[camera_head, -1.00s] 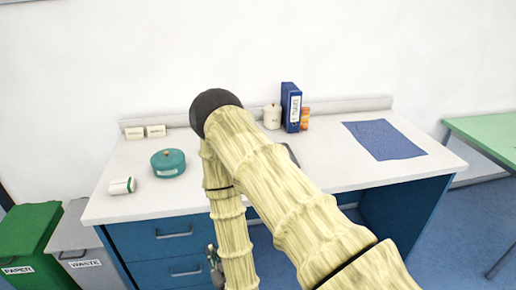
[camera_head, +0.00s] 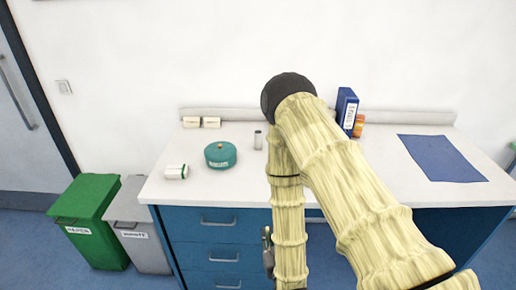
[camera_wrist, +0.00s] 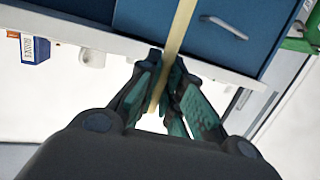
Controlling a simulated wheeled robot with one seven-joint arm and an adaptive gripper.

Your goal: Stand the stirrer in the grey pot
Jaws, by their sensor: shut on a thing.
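The stirrer (camera_wrist: 181,28) is a thin, pale tan stick in the wrist view. My gripper (camera_wrist: 163,92) is shut on it, with the stick running between the green-padded fingers. In the head view my gripper (camera_head: 267,248) shows only partly beside my forearm, in front of the desk drawers and below the desktop; the stirrer cannot be made out there. A small grey cylinder, seemingly the grey pot (camera_head: 258,140), stands upright on the desk just left of my arm, apart from my gripper. Its opening is too small to see into.
A teal round tin (camera_head: 220,155) and a white cylinder lying down (camera_head: 176,172) are on the desk's left. A blue binder (camera_head: 346,108) and a blue mat (camera_head: 440,158) are to the right. Bins (camera_head: 97,220) stand left of the desk.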

